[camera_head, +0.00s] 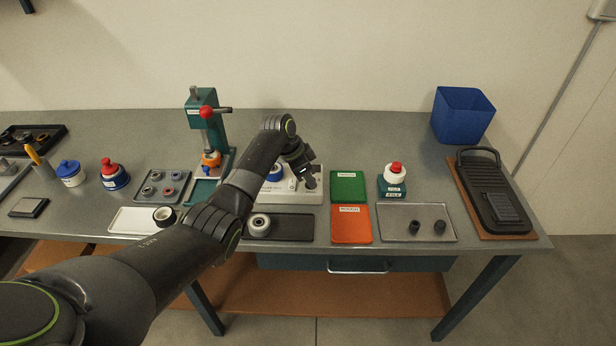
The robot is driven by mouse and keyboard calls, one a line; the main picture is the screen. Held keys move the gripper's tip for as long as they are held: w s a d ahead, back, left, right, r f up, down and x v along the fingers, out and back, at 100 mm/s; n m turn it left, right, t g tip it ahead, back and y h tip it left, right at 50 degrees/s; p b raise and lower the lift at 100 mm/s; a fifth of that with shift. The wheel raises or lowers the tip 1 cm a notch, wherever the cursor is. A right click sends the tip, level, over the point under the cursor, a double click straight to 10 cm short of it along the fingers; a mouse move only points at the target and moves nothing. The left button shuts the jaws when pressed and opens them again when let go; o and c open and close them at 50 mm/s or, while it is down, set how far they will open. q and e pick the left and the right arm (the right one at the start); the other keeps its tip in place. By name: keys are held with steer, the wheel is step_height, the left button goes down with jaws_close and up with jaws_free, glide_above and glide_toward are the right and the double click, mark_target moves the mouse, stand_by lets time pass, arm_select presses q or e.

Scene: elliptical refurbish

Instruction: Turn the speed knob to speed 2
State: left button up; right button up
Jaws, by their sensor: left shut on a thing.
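The white unit (303,197) stands in the middle of the workbench, with a blue part on its left and small print on its front. My left arm reaches across to it from the lower left. My left gripper (308,183) points down at the right part of the unit's top and is shut on the speed knob. The gripper hides the knob, so its pointer and speed setting cannot be read. My right gripper is not in view.
A green mat (347,186) and an orange mat (350,225) lie right of the unit. A teal press (205,130) stands to the left. A grey tray (390,232), a white bottle with a red cap (395,175) and a blue bin (461,116) are further right.

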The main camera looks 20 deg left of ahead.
arm_select(q)
steer(key=o, duration=1)
steer(key=b+v, duration=0.2)
steer(key=v, duration=1.5)
steer(key=shift+r+b, duration=0.25)
steer(key=shift+b, duration=0.15)
steer(key=shift+f, duration=0.1)
